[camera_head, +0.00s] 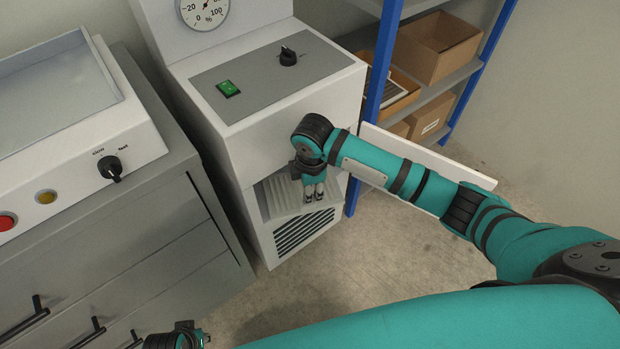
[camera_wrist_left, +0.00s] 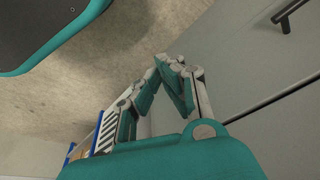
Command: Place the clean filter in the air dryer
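The air dryer (camera_head: 215,142) is the white cabinet with a gauge, a green switch and a knob on top. Its front compartment is open, and the white door panel (camera_head: 436,174) stands swung out to the right. A pale pleated filter (camera_head: 277,197) shows in the opening, partly hidden by my right gripper; I cannot tell whether it is clean. My right gripper (camera_head: 315,194) points down in front of the opening, its fingertips close together at the filter; contact is unclear. My left gripper (camera_head: 190,338) is low at the bottom edge; its fingertips meet, empty, in the left wrist view (camera_wrist_left: 160,68).
A blue-framed shelf (camera_head: 455,77) at the right holds cardboard boxes, one open box (camera_head: 405,90) with a pale striped item inside. A grey drawer cabinet (camera_head: 130,240) with a control panel stands left. The floor (camera_head: 300,285) before the dryer is bare.

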